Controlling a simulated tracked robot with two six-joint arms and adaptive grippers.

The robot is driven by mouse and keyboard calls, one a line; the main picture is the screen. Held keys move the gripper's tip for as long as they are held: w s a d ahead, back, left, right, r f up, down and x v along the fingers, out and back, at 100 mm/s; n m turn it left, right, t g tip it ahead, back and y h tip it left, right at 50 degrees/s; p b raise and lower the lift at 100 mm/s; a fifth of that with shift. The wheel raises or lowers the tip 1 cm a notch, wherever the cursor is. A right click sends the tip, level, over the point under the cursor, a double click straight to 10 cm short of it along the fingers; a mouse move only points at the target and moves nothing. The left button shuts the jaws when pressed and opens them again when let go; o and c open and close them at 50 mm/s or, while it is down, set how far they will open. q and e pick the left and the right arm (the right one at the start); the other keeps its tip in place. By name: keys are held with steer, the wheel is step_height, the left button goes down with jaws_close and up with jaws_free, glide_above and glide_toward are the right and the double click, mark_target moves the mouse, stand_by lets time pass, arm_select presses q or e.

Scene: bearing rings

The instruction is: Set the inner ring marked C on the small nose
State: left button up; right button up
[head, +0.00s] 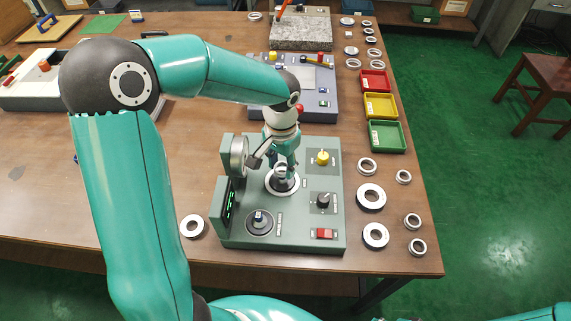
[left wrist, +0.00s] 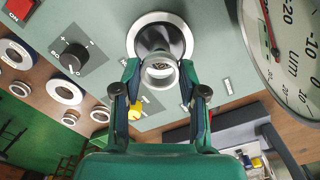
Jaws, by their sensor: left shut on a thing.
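My left gripper (head: 281,160) points down over the grey-green gauge station. No letter C is readable on the ring. A second, dark round post (head: 259,217) stands at the station's front left. My right gripper is out of view.
The station (head: 300,240) carries a dial gauge (head: 238,157), a yellow knob (head: 322,157), a black knob (head: 323,199) and a red switch (head: 324,233). Several loose rings (head: 371,197) lie to the right, near red, yellow and green bins (head: 386,137). One ring (head: 192,226) lies left.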

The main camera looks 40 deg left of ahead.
arm_select(q)
steer(key=shift+f+b, duration=1.85)
steer(key=shift+f, duration=0.4)
steer(key=o, duration=1.2)
steer(key=shift+r, duration=0.1)
steer(key=shift+o, duration=0.2)
step_height(320, 180, up, 12)
